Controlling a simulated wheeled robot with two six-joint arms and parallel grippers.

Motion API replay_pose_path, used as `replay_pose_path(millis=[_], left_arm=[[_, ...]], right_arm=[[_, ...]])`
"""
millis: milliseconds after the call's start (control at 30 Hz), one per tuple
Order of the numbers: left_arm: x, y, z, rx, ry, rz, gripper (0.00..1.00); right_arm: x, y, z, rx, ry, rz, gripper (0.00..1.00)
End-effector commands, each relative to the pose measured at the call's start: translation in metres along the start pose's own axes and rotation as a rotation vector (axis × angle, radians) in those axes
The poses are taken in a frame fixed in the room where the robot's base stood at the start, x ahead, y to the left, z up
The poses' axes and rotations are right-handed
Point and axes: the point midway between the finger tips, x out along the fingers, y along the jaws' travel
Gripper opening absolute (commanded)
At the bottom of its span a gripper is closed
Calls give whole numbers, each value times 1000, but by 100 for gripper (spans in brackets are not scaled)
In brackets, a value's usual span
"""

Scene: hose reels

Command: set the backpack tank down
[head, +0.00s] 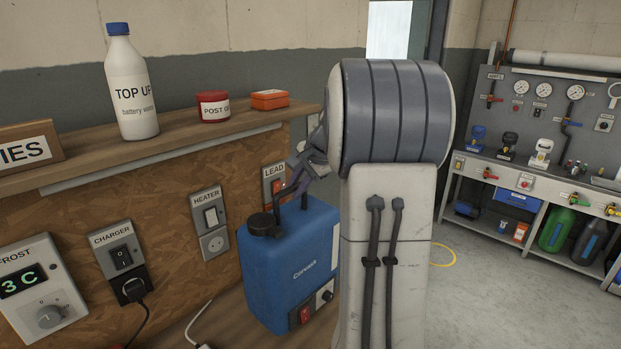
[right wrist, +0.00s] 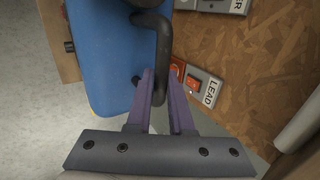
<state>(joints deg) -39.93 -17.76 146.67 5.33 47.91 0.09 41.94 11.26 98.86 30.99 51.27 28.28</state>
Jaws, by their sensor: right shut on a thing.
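The backpack tank (head: 285,265) is a blue box with a black cap and a dark carrying handle. It is roughly upright beside the socket board, over the wooden bench top (head: 225,318). My right gripper (head: 299,184) is at the tank's top and shut on its handle. In the right wrist view, the purple fingers (right wrist: 161,78) close around the dark handle bar (right wrist: 163,45), with the blue tank (right wrist: 105,60) beside it. My grey arm hides the tank's right side. I cannot tell whether its base touches the bench. My left gripper is not in view.
A board with a charger socket (head: 118,257), heater switch (head: 211,217) and lead switch (head: 275,186) stands behind the tank. A white cable (head: 199,318) lies left of the tank.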

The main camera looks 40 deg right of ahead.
Motion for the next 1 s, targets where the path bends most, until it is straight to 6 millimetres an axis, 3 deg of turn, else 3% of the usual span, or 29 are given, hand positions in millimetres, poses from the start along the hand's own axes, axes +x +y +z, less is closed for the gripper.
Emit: replay_pose_path(millis=[133,433,867,900,933,1000], left_arm=[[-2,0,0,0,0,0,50],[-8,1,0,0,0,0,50],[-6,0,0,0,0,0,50],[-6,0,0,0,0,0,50],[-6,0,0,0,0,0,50],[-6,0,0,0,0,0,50]], right_arm=[[4,-3,1,0,5,-7,0],[32,16,0,1,3,-6,0],[37,19,-1,0,5,-7,0],[38,21,0,1,1,0,35],[38,21,0,1,1,0,46],[38,21,0,1,1,0,50]])
